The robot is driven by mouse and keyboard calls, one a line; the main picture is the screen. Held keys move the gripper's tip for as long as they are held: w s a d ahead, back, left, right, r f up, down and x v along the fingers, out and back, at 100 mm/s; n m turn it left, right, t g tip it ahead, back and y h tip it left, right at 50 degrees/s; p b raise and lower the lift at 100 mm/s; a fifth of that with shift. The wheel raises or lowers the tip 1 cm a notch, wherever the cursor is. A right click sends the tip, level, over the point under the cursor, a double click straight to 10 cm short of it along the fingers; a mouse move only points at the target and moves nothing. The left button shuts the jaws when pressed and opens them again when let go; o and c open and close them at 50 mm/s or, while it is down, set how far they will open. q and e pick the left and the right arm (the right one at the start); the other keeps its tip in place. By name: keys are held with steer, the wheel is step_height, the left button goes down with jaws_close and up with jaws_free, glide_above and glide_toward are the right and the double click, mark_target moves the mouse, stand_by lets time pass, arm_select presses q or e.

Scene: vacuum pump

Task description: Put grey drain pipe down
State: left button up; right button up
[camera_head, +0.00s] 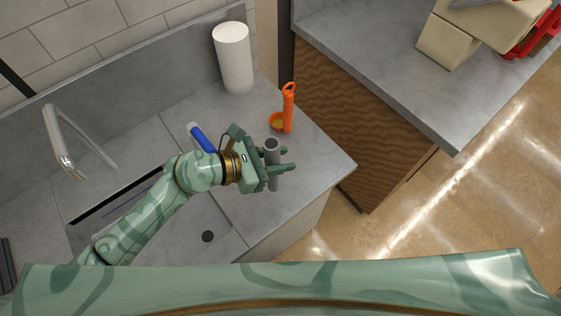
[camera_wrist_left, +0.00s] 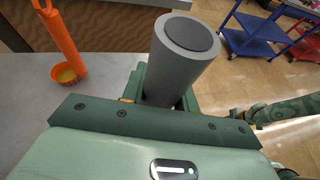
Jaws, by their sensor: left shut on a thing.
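The grey drain pipe (camera_head: 272,166) is a dark grey cylinder held upright in my left gripper (camera_head: 275,170). In the left wrist view the pipe (camera_wrist_left: 182,62) stands between the jaws with its round top facing the camera. The left gripper is shut on it, over the right end of the grey counter (camera_head: 318,158). Whether the pipe's lower end touches the counter cannot be told. My right gripper is not in view.
An orange tool (camera_head: 288,108) stands beside an orange cup (camera_head: 277,122) behind the pipe. A blue-handled object (camera_head: 201,138) lies behind my left wrist. A paper towel roll (camera_head: 233,58) stands at the back. The sink (camera_head: 190,225) and faucet (camera_head: 68,150) are to the left.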

arm_select(q)
steer(key=w+f+b, duration=0.2)
steer(key=w+f, duration=0.1)
steer(key=f, duration=0.4)
steer(key=shift+w+d+b, duration=0.2)
steer(key=shift+d+b, duration=0.05)
steer(key=shift+b, duration=0.1)
steer(key=shift+f, duration=0.25)
steer(key=o, duration=1.1)
steer(key=shift+c, duration=0.2)
steer(key=v, duration=1.2)
steer(key=shift+p, duration=0.4)
